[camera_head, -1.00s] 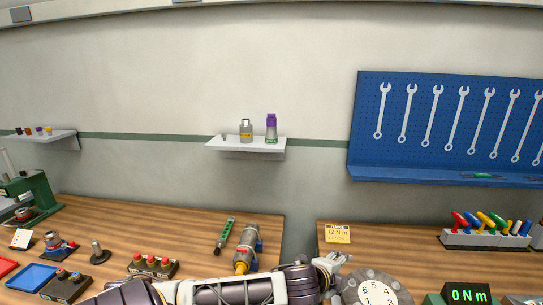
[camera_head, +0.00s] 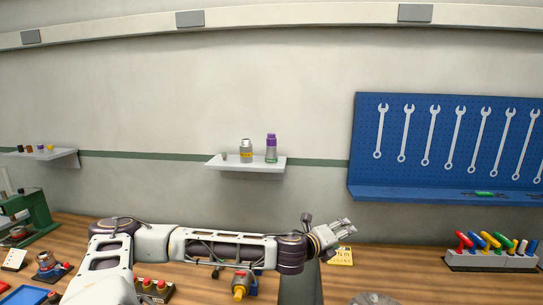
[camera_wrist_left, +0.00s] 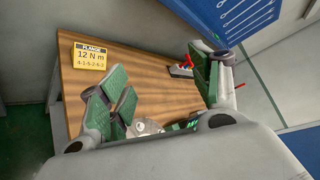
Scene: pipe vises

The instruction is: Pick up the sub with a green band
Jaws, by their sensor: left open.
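A wall shelf (camera_head: 245,166) stands at the middle of the head view. On it stands a grey cylinder with a purple top and a thin green band low down (camera_head: 271,149). Left of it is a grey piece with a yellow band (camera_head: 246,151), and a small grey piece (camera_head: 224,156) at the shelf's left end. My left gripper (camera_head: 346,228) is open and empty, below and right of the shelf, in front of the wall. Its green-padded fingers are spread in the wrist view (camera_wrist_left: 163,92). The wrist view does not show the shelf. My right gripper is out of view.
A blue wrench board (camera_head: 440,150) hangs at right, with a green-handled item (camera_head: 484,194) on its ledge. A rack of coloured tools (camera_head: 492,258) is at right. The wall around the shelf is clear.

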